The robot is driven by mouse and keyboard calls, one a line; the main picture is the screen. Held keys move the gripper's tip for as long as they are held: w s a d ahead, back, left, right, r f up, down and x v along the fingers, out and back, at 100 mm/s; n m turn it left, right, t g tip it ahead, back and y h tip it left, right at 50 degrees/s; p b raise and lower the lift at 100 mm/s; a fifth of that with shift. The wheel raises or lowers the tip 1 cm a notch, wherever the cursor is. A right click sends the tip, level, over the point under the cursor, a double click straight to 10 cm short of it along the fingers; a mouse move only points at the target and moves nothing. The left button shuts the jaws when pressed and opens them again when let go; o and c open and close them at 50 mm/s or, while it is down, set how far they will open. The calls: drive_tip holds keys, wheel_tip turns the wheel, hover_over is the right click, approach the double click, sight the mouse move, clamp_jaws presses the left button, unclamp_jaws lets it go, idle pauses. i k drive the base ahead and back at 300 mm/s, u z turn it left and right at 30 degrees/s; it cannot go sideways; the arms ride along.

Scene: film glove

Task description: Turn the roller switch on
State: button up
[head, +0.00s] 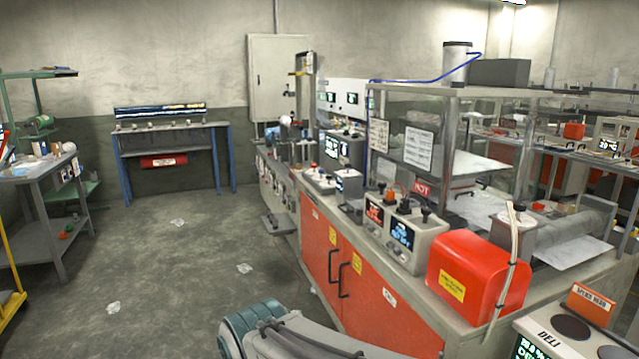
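No switch in the head view is marked clearly enough for me to tell which one is the roller switch. Grey control boxes (418,229) with dark knobs and lit displays stand along the counter's front edge. A smaller control box (349,187) and more knobs sit farther back. A long grey roller (572,228) lies on the counter at the right, partly behind a post. Part of my arm shows at the bottom centre, in front of the orange cabinet. My gripper is not in view.
Orange cabinet doors (336,262) with black handles face the aisle. A red box (478,268) with a yellow label sits on the counter corner. A hotplate-like unit (571,334) is at lower right. The concrete floor (175,265) at left is mostly clear, with scattered scraps.

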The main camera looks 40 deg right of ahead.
sight(382, 185)
drive_tip(key=i, duration=1.15)
drive_tip(key=z, duration=0.6)
drive_tip(key=i, duration=1.25)
drive_tip(key=z, duration=1.65)
drive_tip(key=i, duration=0.6)
drive_tip(key=z, duration=0.65)
